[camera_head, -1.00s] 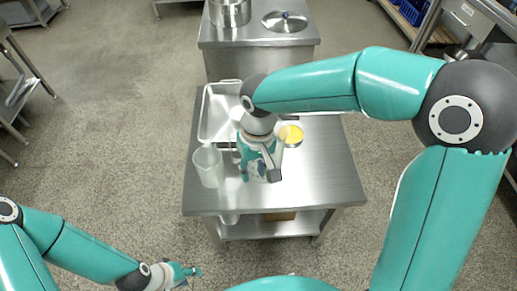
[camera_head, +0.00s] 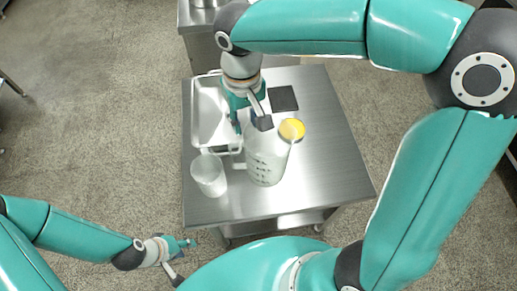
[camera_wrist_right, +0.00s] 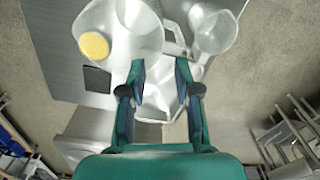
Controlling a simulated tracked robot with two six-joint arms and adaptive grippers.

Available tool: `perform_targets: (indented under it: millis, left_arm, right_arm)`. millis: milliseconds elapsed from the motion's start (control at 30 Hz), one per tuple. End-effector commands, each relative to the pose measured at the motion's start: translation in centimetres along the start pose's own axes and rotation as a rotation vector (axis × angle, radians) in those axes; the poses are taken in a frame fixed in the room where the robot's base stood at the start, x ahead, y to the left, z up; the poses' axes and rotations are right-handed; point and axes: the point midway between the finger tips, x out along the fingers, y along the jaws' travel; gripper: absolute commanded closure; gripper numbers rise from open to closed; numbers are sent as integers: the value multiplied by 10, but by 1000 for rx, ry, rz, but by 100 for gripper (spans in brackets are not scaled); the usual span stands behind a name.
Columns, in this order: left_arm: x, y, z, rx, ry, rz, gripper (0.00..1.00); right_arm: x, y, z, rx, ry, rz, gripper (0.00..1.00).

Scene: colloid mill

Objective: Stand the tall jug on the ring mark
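The tall jug (camera_head: 266,160), translucent with dark graduation marks, stands upright on the steel table. Its handle (camera_head: 232,149) points left; in the right wrist view the jug (camera_wrist_right: 125,25) is at upper left, its handle (camera_wrist_right: 176,45) beyond my fingertips. My right gripper (camera_head: 250,122) is open and empty, behind the jug's handle side, with a clear gap between its fingers (camera_wrist_right: 159,72). A yellow round patch (camera_head: 292,129) with a pale edge shows by the jug's right rim; I cannot tell whether it is the ring mark. My left gripper (camera_head: 186,261) is open and empty, off the table's front left.
A smaller translucent jug (camera_head: 209,176) stands left of the tall jug. A pale tray (camera_head: 207,112) lies at the back left, and a dark square (camera_head: 283,98) at the back. The table's right side (camera_head: 335,150) is clear.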

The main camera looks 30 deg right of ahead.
Motion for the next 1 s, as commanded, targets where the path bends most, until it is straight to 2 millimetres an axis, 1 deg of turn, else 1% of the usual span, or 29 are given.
perform_targets:
  millis: [167,300,433,500,600,767,867,1000]
  left_arm:
    - [4,-2,0,0,-1,0,60]
    - [7,-2,0,0,-1,0,60]
    - [9,-3,0,0,-1,0,60]
    - [10,-4,0,0,-1,0,60]
    - [10,-4,0,0,-1,0,60]
    - [11,-4,0,0,0,0,60]
    - [12,-4,0,0,0,0,60]
    - [15,-5,0,0,0,0,60]
  right_arm:
    - [30,-3,0,-9,-6,2,68]
    - [62,-4,-1,-14,-7,2,68]
    - [87,-5,-1,-15,-7,1,68]
    - [96,-5,-2,-15,-5,1,68]
    - [105,-6,-2,-16,-4,0,68]
    - [113,-6,-2,-16,-2,0,68]
    - [124,-6,-2,-17,-4,1,68]
    - [147,-6,-2,-17,-6,1,68]
